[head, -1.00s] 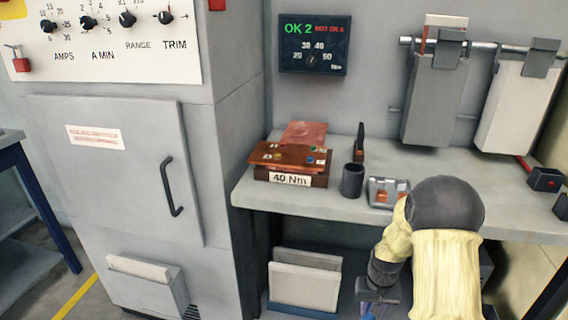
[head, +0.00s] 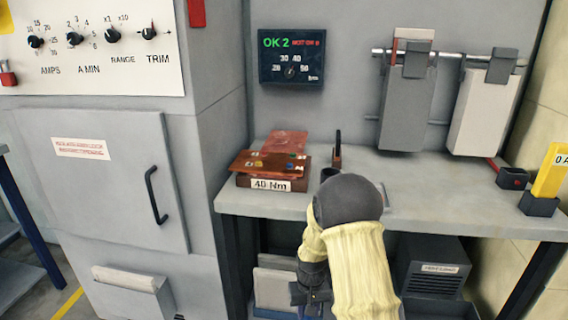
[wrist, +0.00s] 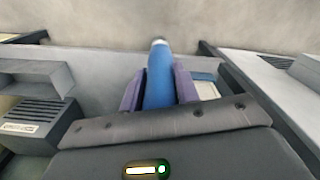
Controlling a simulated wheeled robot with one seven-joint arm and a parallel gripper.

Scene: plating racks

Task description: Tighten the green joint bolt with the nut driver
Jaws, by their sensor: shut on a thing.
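The joint block (head: 243,181) stands on the bench's left end, labelled 40 Nm, with copper plates and small coloured bolts on top. The green bolt (head: 291,155) is a tiny spot at the plates' right side. My gripper (wrist: 158,90) has purple fingers closed around the blue handle of the nut driver (wrist: 159,78), whose metallic end points away from me. In the head view my gripper (head: 311,292) is low in front of the bench, below and right of the joint block, well apart from it. The driver is mostly hidden there.
A torque display (head: 291,55) on the wall reads OK 2. A dark upright holder (head: 337,152) stands right of the block. A dark cup (head: 329,173) is partly hidden by my arm. Grey covers (head: 408,110) hang from a rail. The bench (head: 440,195) is clear at centre right.

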